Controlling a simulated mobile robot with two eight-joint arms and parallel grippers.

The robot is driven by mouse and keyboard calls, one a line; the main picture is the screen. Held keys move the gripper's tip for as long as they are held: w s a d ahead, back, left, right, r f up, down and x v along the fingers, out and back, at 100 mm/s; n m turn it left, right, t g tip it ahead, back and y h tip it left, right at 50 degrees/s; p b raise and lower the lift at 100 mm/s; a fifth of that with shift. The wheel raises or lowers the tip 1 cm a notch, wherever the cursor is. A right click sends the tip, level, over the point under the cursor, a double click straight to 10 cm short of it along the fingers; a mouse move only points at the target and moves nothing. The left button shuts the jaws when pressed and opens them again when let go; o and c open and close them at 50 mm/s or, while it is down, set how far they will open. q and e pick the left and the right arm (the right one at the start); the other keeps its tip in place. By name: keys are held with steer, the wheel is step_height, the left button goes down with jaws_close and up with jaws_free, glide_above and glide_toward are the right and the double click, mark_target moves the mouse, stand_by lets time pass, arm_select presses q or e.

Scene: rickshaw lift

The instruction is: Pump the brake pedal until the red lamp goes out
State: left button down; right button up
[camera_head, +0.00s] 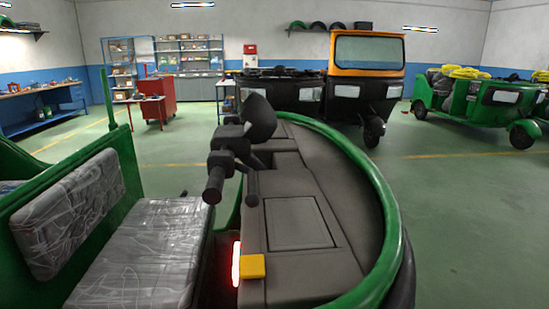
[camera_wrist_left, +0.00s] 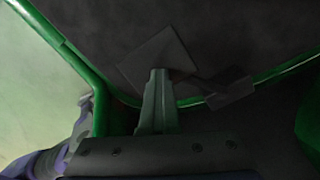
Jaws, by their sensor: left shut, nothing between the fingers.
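The red lamp (camera_head: 236,263) glows brightly as an upright bar beside a yellow block at the rickshaw's dashboard. In the left wrist view my left gripper (camera_wrist_left: 159,72) is shut and empty. Its fingertips point at a flat dark plate (camera_wrist_left: 155,52), which looks like the brake pedal. The tips overlap the plate's near edge in the picture; I cannot tell whether they touch it. A second dark block (camera_wrist_left: 230,90) on a short arm sits to its right. No gripper shows in the head view, and my right gripper is in neither view.
The handlebar (camera_head: 222,165) stands over the dashboard (camera_head: 298,222). The plastic-wrapped seat (camera_head: 145,250) is at the left. A green frame tube (camera_wrist_left: 75,60) runs along the left of the wrist view. Other rickshaws and a red cabinet (camera_head: 157,98) stand farther back.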

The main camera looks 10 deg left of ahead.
arm_select(q)
steer(key=shift+d+f, duration=0.2)
steer(key=shift+f, duration=0.65)
stand_by(0.4)
steer(key=shift+r, duration=0.1)
steer(key=shift+r+p, duration=0.85)
steer(key=shift+r, duration=0.4)
steer(key=shift+a+r+p, duration=0.15)
steer(key=shift+r+p, duration=1.55)
steer(key=shift+r, duration=1)
